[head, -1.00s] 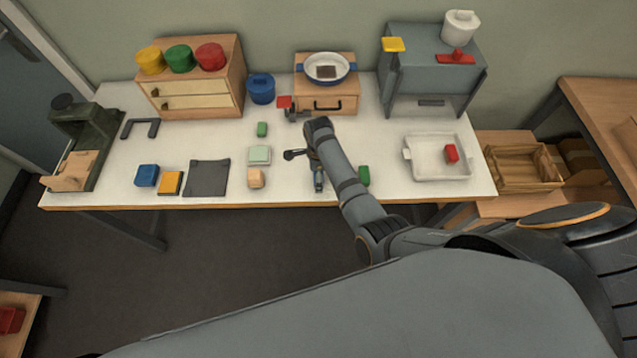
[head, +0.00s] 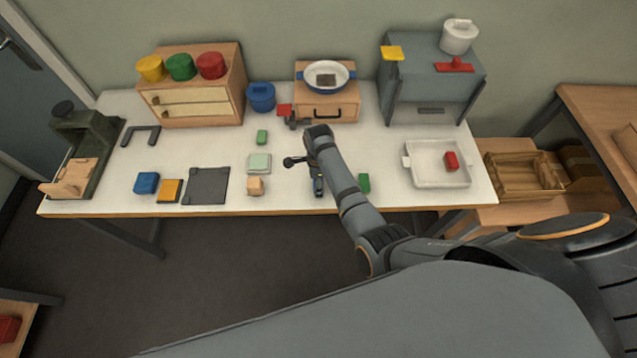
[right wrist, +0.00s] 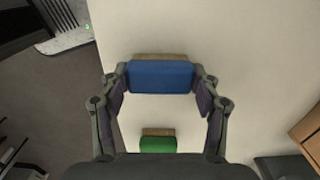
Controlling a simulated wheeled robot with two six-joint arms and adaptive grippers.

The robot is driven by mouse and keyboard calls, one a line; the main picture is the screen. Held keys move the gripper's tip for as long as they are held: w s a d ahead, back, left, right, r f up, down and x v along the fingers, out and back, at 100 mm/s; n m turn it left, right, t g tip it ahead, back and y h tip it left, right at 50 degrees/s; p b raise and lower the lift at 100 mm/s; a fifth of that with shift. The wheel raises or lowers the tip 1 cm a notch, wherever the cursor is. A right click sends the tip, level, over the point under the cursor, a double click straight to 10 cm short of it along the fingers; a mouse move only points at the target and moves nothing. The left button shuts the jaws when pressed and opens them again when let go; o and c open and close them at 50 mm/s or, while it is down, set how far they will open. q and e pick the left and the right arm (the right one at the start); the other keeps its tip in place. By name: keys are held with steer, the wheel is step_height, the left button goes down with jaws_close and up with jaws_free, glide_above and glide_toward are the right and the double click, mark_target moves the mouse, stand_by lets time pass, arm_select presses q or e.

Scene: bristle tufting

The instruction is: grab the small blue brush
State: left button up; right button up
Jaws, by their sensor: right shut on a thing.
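The small blue brush (right wrist: 160,76) has a blue back and a tan edge along one side. In the right wrist view it lies between the two fingers of my right gripper (right wrist: 160,90), which is shut on it. In the head view my right gripper (head: 318,184) points down near the front edge of the table, and only a bit of blue shows there, mostly hidden by the gripper. I cannot tell whether the brush touches the table. My left gripper is not in view.
A green brush (right wrist: 158,144) lies close by; in the head view a green block (head: 364,183) is right of my gripper. A white tray (head: 408,178) with a red block stands further right. A blue block (head: 147,183) and grey mat (head: 207,187) lie left.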

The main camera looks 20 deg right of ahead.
step_height(320, 180, up, 3)
steer(key=shift+w, duration=0.1)
steer(key=s+d+r, duration=0.2)
steer(key=s+r, duration=0.2)
steer(key=s, duration=0.2)
steer(key=s+d+r, duration=0.3)
steer(key=s+r, duration=0.2)
steer(key=s, duration=0.2)
steer(key=shift+d+r, duration=0.3)
steer(key=shift+d, duration=0.05)
